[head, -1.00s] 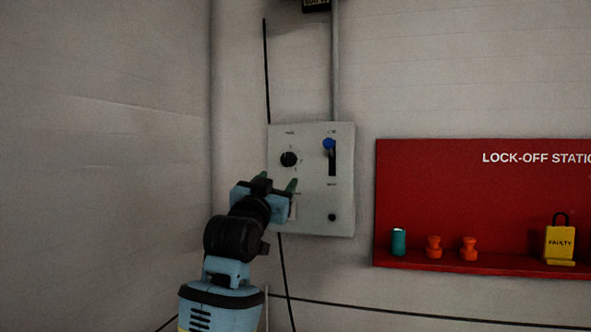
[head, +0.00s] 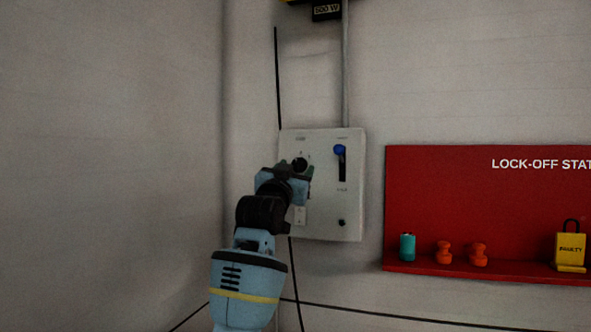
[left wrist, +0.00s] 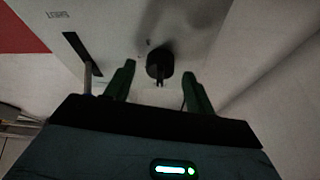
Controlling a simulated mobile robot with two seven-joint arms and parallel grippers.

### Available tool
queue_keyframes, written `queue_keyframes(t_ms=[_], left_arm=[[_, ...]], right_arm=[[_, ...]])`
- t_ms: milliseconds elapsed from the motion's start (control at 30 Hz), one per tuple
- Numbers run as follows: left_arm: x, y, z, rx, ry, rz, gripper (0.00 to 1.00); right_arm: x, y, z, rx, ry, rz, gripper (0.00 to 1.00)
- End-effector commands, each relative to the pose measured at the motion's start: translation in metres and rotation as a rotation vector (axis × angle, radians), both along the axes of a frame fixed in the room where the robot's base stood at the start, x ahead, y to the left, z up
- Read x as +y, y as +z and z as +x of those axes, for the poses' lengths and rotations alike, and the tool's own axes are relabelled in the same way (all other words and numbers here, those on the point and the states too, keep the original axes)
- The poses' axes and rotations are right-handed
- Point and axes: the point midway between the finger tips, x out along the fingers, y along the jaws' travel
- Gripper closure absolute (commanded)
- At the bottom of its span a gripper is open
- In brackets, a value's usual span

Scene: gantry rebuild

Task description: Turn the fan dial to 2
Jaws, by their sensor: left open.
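The fan dial (head: 300,163) is a round black knob at the upper left of a pale grey control panel (head: 325,215) on the wall. In the left wrist view the dial (left wrist: 159,64) shows between the two green fingers. My left gripper (head: 297,170) is open in front of the dial, and its fingers hide part of it. The left gripper also shows in the left wrist view (left wrist: 157,85), with a finger on each side of the dial and visible gaps. The dial's markings are too small to read. My right gripper is not in view.
A blue-tipped slider (head: 340,150) and a small black knob (head: 342,222) are on the panel's right side. A red lock-off board (head: 450,190) to the right holds a teal cylinder (head: 407,247), orange pieces and a yellow padlock (head: 570,250). Dark cables run along the wall.

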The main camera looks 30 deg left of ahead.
Motion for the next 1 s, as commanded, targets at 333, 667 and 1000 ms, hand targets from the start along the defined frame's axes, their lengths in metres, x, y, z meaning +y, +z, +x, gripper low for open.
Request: queue_keyframes(t_ms=[333,667,1000], left_arm=[[0.0014,0.0036,0.0089,0.000,-0.001,0.000,0.45],[0.0015,0.0036,0.0087,0.000,-0.001,0.000,0.68],[0.0020,0.0036,0.0085,0.003,0.001,0.009,0.90]], right_arm=[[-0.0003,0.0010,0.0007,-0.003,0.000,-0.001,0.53],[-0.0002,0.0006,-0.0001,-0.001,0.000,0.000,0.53],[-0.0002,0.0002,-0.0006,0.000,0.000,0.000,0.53]])
